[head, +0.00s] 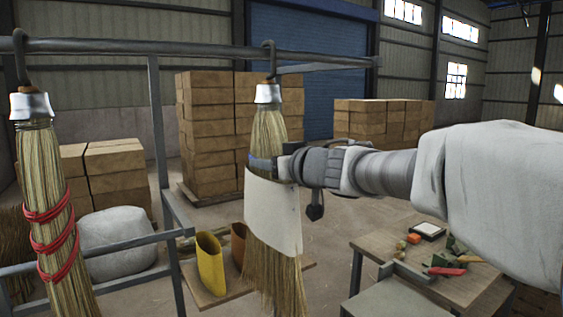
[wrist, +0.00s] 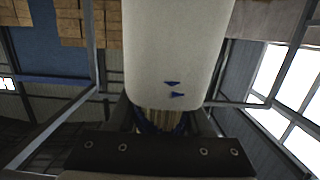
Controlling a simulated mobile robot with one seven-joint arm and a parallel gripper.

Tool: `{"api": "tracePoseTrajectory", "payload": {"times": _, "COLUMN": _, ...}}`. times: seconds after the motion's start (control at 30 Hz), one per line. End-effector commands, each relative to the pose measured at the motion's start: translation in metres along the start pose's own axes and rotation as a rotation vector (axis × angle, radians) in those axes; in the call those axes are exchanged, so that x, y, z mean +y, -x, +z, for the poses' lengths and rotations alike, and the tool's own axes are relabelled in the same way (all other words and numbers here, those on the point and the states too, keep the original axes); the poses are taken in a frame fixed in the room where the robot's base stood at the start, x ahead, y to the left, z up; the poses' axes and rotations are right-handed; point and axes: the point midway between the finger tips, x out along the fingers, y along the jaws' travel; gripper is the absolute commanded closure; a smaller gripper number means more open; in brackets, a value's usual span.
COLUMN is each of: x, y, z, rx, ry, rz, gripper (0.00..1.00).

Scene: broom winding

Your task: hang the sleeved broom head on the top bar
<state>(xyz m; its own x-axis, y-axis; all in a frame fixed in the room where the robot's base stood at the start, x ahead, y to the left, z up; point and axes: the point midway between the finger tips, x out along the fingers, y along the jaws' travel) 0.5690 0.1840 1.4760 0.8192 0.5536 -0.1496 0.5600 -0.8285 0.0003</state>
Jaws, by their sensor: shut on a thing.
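The sleeved broom head (head: 268,130) is upright, straw pointing down, with a white cap and a dark hook (head: 269,60) on top. A white sleeve (head: 273,212) wraps its middle. The hook's curve overlaps the top bar (head: 200,48); I cannot tell whether the bar bears its weight. My gripper (head: 268,168) is shut on the broom head just above the sleeve, reaching in from the right. In the wrist view the sleeve (wrist: 178,50) fills the upper middle, and straw (wrist: 160,120) shows between the fingers.
Another broom head (head: 45,190) with red bands hangs from the bar at left. The rack's post (head: 158,130) stands between them. A yellow container (head: 210,264) is below. A table (head: 440,275) with small items is at lower right. Stacked boxes (head: 208,125) stand behind.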

Motion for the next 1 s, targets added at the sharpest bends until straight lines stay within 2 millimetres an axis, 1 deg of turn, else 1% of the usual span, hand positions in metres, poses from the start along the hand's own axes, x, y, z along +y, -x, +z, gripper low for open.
{"api": "tracePoseTrajectory", "payload": {"times": 0.03, "x": 0.0, "y": 0.0, "z": -0.002, "rx": 0.003, "ry": 0.001, "rz": 0.0, "gripper": 0.47}}
{"api": "tracePoseTrajectory", "payload": {"times": 0.17, "x": 0.0, "y": 0.0, "z": -0.001, "rx": 0.002, "ry": 0.001, "rz": 0.0, "gripper": 0.24}}
{"api": "tracePoseTrajectory", "payload": {"times": 0.2, "x": 0.0, "y": 0.0, "z": -0.001, "rx": 0.002, "ry": 0.0, "rz": 0.0, "gripper": 0.17}}
{"api": "tracePoseTrajectory", "payload": {"times": 0.5, "x": 0.0, "y": 0.0, "z": 0.001, "rx": -0.002, "ry": 0.0, "rz": 0.0, "gripper": 0.16}}
{"api": "tracePoseTrajectory", "payload": {"times": 0.63, "x": 0.0, "y": 0.008, "z": -0.001, "rx": 0.001, "ry": 0.001, "rz": 0.001, "gripper": 0.16}}
{"api": "tracePoseTrajectory", "payload": {"times": 0.77, "x": 0.001, "y": 0.027, "z": -0.002, "rx": 0.002, "ry": 0.001, "rz": 0.003, "gripper": 0.16}}
{"api": "tracePoseTrajectory", "payload": {"times": 1.0, "x": 0.001, "y": 0.076, "z": -0.003, "rx": 0.003, "ry": 0.002, "rz": 0.003, "gripper": 0.16}}
